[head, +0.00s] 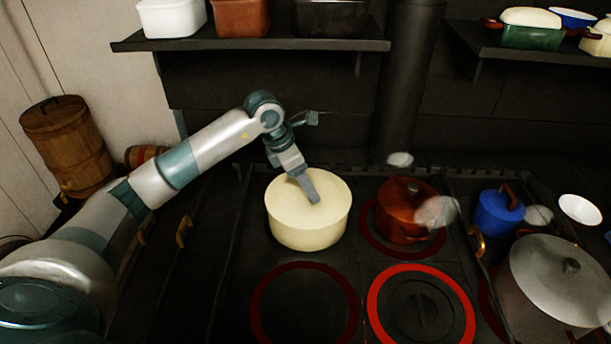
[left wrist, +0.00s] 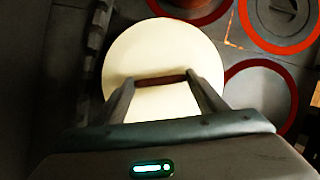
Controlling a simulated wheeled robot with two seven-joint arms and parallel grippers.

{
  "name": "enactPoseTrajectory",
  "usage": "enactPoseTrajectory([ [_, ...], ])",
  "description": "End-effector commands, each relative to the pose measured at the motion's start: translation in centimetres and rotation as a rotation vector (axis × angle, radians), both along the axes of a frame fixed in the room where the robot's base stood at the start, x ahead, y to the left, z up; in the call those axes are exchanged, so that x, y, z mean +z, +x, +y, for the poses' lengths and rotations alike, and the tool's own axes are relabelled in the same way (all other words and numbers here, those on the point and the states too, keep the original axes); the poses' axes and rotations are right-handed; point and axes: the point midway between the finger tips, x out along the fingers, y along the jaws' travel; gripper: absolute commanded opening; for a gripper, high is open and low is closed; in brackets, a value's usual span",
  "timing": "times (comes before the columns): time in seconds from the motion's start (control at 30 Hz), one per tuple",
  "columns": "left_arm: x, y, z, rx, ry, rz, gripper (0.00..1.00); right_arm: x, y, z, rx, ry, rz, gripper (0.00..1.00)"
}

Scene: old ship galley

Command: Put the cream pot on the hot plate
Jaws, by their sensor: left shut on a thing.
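The cream pot (head: 306,226) stands upright at the back left of the dark stove; I cannot tell whether it rests on the stove top. My left gripper (head: 312,197) reaches down onto its lid. In the left wrist view the gripper (left wrist: 160,82) is shut on the brown handle bar of the cream pot (left wrist: 165,45). A hot plate with a bright red ring (head: 422,268) lies at the front right of the pot, empty. Its glowing ring also shows in the left wrist view (left wrist: 258,38). My right gripper is not in view.
A red pot (head: 405,205) stands just right of the cream pot, on a darker ring. An empty dark-red ring (head: 304,266) lies in front. A blue pot (head: 494,215) and a large grey pot (head: 545,290) stand at the right. A shelf (head: 250,45) hangs above the back.

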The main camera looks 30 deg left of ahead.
Motion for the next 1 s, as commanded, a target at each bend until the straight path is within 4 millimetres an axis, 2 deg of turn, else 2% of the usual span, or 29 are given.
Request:
enactPoseTrajectory([
  [0.23, 0.1, 0.1, 0.0, 0.000, -0.002, -0.006, 0.03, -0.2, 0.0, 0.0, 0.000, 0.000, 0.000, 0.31],
  [0.27, -0.2, 0.0, 0.0, 0.000, 0.000, 0.000, 0.68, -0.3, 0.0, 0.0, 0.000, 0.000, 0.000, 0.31],
  [0.33, -0.1, 0.0, 0.0, 0.000, 0.000, 0.000, 0.84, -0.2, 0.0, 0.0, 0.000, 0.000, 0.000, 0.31],
  [0.77, 0.2, 0.0, 0.0, 0.000, -0.001, -0.001, 0.84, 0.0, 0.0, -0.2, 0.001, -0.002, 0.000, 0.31],
  [1.0, 2.2, -0.6, 0.6, 0.000, 0.000, -0.004, 0.84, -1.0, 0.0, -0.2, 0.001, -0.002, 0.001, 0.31],
])
